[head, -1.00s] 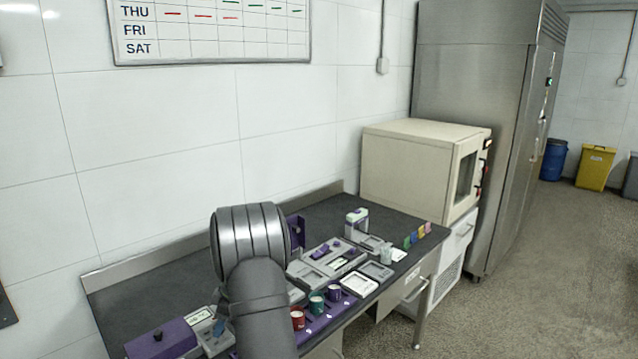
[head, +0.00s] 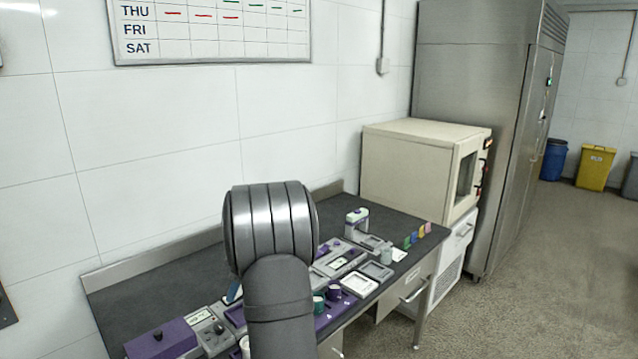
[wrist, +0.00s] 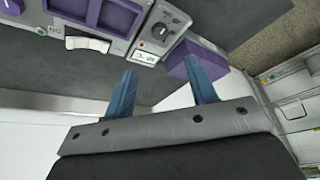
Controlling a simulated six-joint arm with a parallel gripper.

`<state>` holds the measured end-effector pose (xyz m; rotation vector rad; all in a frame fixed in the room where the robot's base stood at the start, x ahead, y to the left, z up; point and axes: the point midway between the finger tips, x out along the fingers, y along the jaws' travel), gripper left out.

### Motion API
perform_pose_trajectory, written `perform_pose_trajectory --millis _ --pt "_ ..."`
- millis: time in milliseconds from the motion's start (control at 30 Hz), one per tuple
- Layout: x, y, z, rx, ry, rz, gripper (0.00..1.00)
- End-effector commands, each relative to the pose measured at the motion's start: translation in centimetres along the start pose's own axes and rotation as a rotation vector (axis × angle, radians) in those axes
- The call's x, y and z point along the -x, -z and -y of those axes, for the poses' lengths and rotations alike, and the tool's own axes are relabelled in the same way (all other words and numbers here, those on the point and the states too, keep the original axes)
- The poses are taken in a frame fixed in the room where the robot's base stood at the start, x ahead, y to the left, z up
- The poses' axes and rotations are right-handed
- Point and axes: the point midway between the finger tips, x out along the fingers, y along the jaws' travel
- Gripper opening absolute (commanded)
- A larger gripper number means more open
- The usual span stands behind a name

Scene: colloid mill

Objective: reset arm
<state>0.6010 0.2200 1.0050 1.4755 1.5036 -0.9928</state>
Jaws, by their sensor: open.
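My gripper (wrist: 162,90) shows in the wrist view with its two blue-grey fingers spread apart and nothing between them. It is above the dark bench top, with a grey instrument with a dial (wrist: 160,32) and a purple box (wrist: 200,68) beyond the fingertips. In the head view my arm's thick grey links stand in front of the bench and hide its middle part. The gripper itself is hidden there.
The bench (head: 150,285) carries a purple box (head: 160,340), a dial instrument (head: 212,330), a green cup (head: 318,305), trays (head: 358,284) and coloured cards (head: 418,234). A beige cabinet (head: 410,165) stands at the right end. The bench's back left is clear.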

Motion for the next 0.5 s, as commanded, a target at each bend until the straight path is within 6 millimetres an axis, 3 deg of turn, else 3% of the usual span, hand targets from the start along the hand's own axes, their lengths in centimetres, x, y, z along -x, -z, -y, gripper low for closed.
perform_pose_trajectory --millis 500 --pt "-10.6 0.1 0.0 0.000 0.000 0.000 0.52"
